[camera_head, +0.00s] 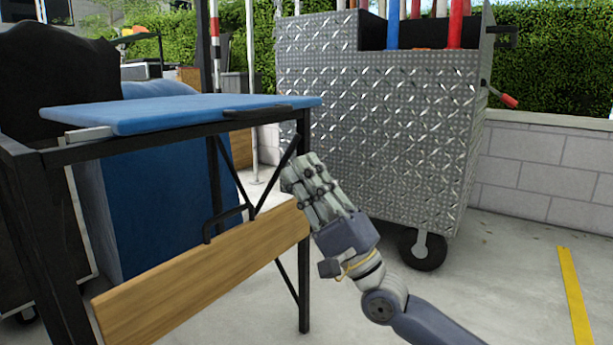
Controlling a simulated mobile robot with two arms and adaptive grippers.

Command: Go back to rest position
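My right gripper (301,170) is in the middle of the head view, its arm coming in from the lower right. Its grey fingers point up and left, close to the right end of the blue-topped folding table (180,112). They show close together, but I cannot tell whether they are open or shut, or whether they touch the table's frame. I see nothing clearly held. My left gripper is not in view.
A wooden board (205,268) runs low along the table's black frame. A diamond-plate metal cart (385,120) on wheels stands behind my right gripper. A low block wall (545,165) is at the right. The floor at the lower right, with a yellow stripe (574,295), is clear.

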